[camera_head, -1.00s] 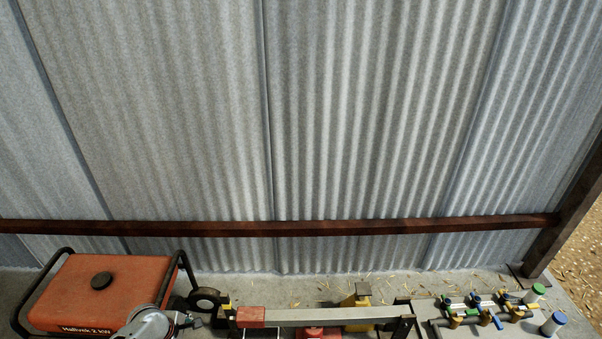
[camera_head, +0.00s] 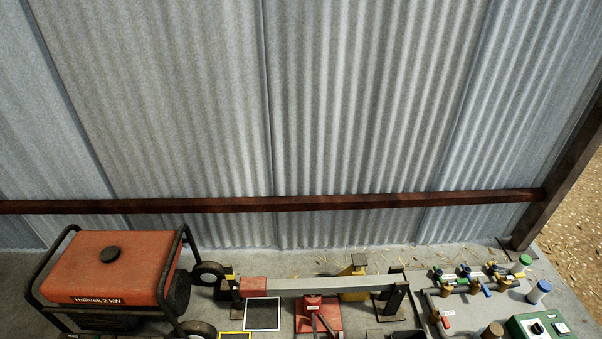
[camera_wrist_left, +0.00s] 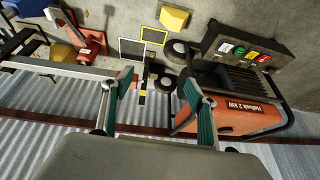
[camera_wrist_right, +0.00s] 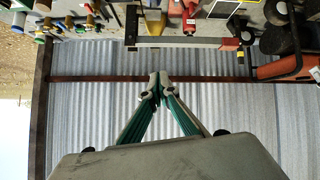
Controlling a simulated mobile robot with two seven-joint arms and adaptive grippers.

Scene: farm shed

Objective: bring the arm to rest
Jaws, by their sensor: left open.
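My left gripper (camera_wrist_left: 158,86) shows in the left wrist view with its two green-padded fingers wide apart and nothing between them. The generator (camera_wrist_left: 235,118) lies to the right of its fingers in that view. My right gripper (camera_wrist_right: 160,82) shows in the right wrist view with its fingertips together and nothing visible held. It points toward the metal bar (camera_wrist_right: 180,42), with the corrugated wall behind. Neither gripper shows in the head view.
A red generator (camera_head: 112,262) stands at the left on the concrete floor. A long grey bar (camera_head: 318,284) on stands spans the middle. A panel of valves and pipes (camera_head: 470,303) is at the right. A rusty rail (camera_head: 330,203) crosses the corrugated wall (camera_head: 350,110).

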